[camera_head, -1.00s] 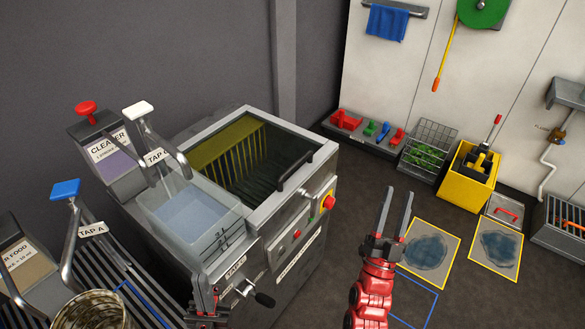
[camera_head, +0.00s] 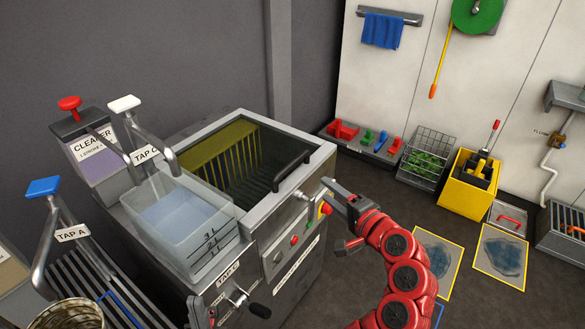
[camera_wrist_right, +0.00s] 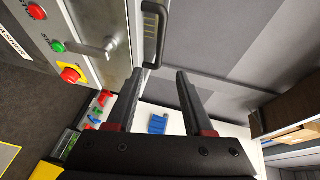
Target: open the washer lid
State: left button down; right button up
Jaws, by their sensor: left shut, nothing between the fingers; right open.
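The washer (camera_head: 285,215) is a grey metal machine. Its dark see-through lid (camera_head: 235,170) lies flat in the top frame, shut, with a basket visible beneath. The lid's black bar handle (camera_head: 292,171) is on the right side; it also shows in the right wrist view (camera_wrist_right: 153,35). My right gripper (camera_head: 338,216) is open and empty at the washer's right front corner, right of and nearer than the handle. In the wrist view its fingers (camera_wrist_right: 158,75) point toward the handle, apart from it. My left gripper (camera_head: 201,311) is shut and empty low at the washer's front, partly cut off.
A clear water tank (camera_head: 185,222) stands on the washer's left side under tap B. A lever (camera_head: 248,303) sticks out from the front. Red and green buttons and a yellow-and-red switch (camera_head: 325,207) are close to my right gripper. The wall bounds the back.

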aim_at(294, 165)
jog(key=x, duration=1.7)
jog(key=shift+w, duration=0.1)
jog(key=shift+a, duration=0.1)
jog(key=shift+f, duration=0.1)
grip_shut()
dwell(0.9)
